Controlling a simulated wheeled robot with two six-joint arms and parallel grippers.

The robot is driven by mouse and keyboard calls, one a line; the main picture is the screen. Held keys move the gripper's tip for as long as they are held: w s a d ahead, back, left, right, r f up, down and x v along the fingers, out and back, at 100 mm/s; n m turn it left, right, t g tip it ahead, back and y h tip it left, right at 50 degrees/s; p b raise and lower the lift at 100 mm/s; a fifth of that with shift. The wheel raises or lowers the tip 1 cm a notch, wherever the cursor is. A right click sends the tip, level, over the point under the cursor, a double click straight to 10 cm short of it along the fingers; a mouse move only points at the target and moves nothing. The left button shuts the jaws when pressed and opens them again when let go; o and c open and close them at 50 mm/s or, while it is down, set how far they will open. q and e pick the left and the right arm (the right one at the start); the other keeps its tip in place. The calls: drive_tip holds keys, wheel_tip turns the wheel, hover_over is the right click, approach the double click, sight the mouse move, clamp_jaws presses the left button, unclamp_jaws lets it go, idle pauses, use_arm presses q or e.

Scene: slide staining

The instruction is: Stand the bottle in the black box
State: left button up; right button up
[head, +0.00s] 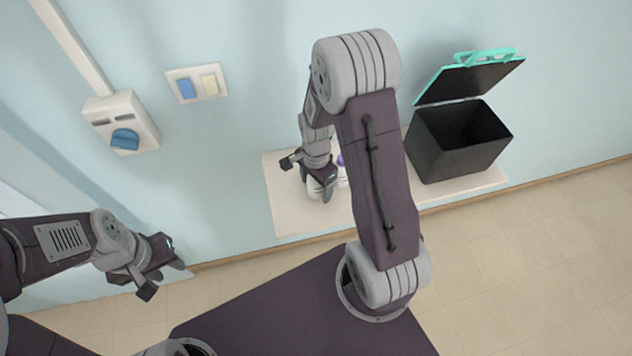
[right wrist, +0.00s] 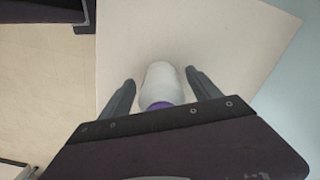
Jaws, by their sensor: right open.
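The bottle is white with a purple cap and stands on the pale shelf; it shows in the head view (head: 343,178), partly hidden by my right arm, and in the right wrist view (right wrist: 160,80). My right gripper (head: 309,178) is at the bottle, fingers open. In the right wrist view its fingers (right wrist: 160,76) lie on either side of the bottle, with a gap on each side. The black box (head: 436,152) stands at the shelf's right end, its teal-edged lid (head: 465,82) raised and its inside dark. My left gripper (head: 165,279) is open and empty, far left of the shelf.
The pale shelf (head: 285,215) runs along the blue wall, with bare surface left of the bottle. My right arm covers the shelf's middle.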

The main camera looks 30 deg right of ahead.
drive_tip(key=shift+w+d, duration=0.1)
drive_tip(key=c, duration=0.7)
clamp_jaws()
drive_tip(key=shift+r, duration=0.3)
drive_tip(key=r, duration=0.4)
drive_tip(key=shift+s+d, duration=0.3)
drive_tip(key=shift+d, duration=0.1)
drive_tip(key=s+d+r+b, duration=0.1)
drive_tip(key=s+d+r, duration=0.5)
drive_tip(key=s+d, duration=0.1)
drive_tip(key=shift+s+d+r, duration=0.2)
drive_tip(key=shift+s+d, duration=0.05)
drive_tip(key=shift+s, duration=0.1)
